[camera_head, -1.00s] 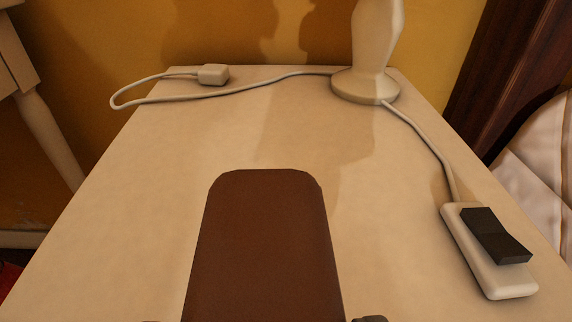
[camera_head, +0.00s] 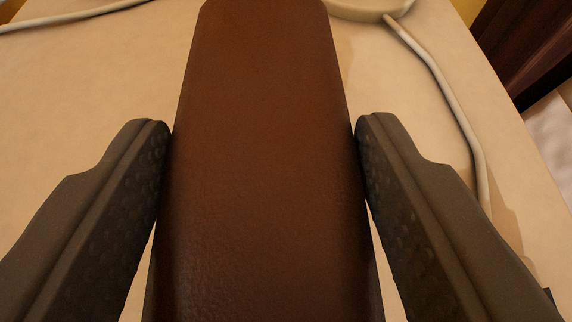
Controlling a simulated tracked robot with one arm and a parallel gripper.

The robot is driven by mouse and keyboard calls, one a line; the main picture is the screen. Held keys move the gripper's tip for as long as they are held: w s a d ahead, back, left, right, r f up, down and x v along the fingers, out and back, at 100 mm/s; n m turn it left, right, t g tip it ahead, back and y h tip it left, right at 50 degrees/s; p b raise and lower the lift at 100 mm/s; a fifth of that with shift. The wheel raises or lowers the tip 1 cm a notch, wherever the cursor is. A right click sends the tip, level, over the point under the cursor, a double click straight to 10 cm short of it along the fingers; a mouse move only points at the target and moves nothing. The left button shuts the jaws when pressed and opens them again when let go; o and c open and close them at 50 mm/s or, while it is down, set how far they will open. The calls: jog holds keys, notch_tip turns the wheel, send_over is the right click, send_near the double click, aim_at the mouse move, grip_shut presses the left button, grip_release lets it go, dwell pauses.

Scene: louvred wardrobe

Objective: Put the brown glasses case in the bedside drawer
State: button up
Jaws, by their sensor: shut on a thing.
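The brown glasses case (camera_head: 262,160) fills the middle of the view, its long side pointing away from me. My gripper (camera_head: 264,130) has one dark textured finger on each side of the case, and both fingertips press against its sides. My gripper is shut on the case. The case is over the pale bedside top (camera_head: 80,100); I cannot tell whether it still touches that surface. Its near end runs out of the picture. The bedside drawer is not in view.
A lamp base (camera_head: 372,8) stands at the far edge of the picture, just beyond the case. Its cord (camera_head: 450,85) runs down the right side. Another cord (camera_head: 75,20) crosses the far left. A dark wooden upright (camera_head: 530,50) is beyond the right edge.

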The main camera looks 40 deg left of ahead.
notch_tip(320, 180, down, 4)
jog(key=shift+s+r+b, duration=0.1)
jog(key=shift+r+b, duration=0.05)
jog(key=shift+b, duration=0.9)
jog(key=shift+r, duration=0.1)
jog(key=o, duration=1)
jog(key=shift+s+d+r, duration=0.25)
jog(key=p+v, duration=0.2)
jog(key=v, duration=0.9)
jog(key=shift+s+d+p, duration=0.1)
jog(key=shift+s+p, duration=0.05)
jog(key=shift+p, duration=0.25)
